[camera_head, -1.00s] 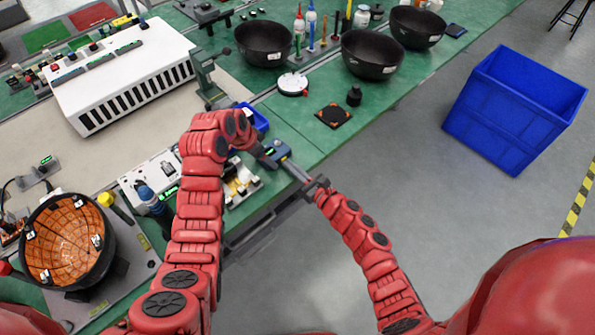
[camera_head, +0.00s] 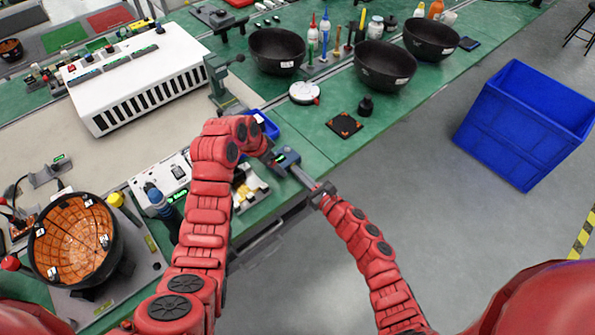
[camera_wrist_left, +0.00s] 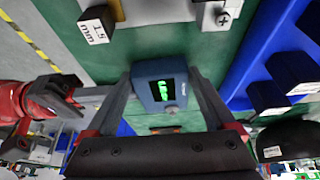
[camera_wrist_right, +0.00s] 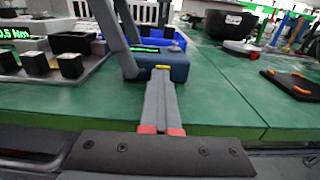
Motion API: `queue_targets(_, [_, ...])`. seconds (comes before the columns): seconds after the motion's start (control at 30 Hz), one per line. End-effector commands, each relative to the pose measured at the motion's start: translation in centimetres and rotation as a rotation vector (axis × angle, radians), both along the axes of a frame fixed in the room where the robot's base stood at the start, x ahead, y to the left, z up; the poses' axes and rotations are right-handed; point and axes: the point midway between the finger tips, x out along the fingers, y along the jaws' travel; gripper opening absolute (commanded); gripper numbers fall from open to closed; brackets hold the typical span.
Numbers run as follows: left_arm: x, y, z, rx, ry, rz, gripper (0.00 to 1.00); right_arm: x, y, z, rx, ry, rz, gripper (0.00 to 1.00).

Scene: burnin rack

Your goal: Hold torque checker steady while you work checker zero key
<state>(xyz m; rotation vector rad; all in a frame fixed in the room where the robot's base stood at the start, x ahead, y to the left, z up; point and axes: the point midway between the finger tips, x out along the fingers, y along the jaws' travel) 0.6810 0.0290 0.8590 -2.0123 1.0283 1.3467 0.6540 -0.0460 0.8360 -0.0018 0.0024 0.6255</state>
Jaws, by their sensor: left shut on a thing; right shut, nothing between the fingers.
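The torque checker (camera_head: 287,159) is a small dark blue box at the front edge of the green bench. Its lit green display shows in the left wrist view (camera_wrist_left: 163,90). My left gripper (camera_head: 270,156) is shut on the checker, with one finger on each side of it. My right gripper (camera_wrist_right: 162,74) is shut and empty, its fingertips at the checker's near face. A small yellow part (camera_wrist_right: 162,67) shows right at those tips; I cannot tell whether they touch it. The zero key cannot be clearly made out.
Several dark blocks stand in a tray (camera_wrist_right: 50,78) left of the checker. A blue bin (camera_head: 268,124) is just behind it. A black-orange pad (camera_head: 345,125) and a white round gauge (camera_head: 304,93) lie to the right. A blue crate (camera_head: 525,125) stands beyond the bench.

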Motion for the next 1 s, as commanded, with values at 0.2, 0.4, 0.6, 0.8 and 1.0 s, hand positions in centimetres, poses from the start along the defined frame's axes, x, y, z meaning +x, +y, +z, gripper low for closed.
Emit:
queue_targets(0.2, [-0.2,-0.4,-0.1,-0.006,0.004,-0.007,0.13,-3.6,-2.7,-0.2,-0.002,0.002,-0.002,0.0])
queue_targets(0.4, [-0.1,-0.2,-0.1,-0.003,0.002,-0.002,0.13,-7.3,-5.5,-0.1,-0.003,0.003,-0.004,0.0])
queue_targets(0.6, [0.0,0.0,0.0,-0.002,0.0,0.001,0.13,-9.7,-7.2,-0.2,-0.001,0.004,-0.004,0.0])
queue_targets(0.8, [0.0,0.0,0.0,-0.001,0.0,0.002,0.13,-10.5,-7.8,-0.1,-0.002,0.002,-0.003,0.0])
queue_targets(1.0, [0.0,0.1,0.0,-0.001,-0.001,0.002,0.13,-10.5,-7.8,-0.1,-0.001,0.003,-0.003,0.0])
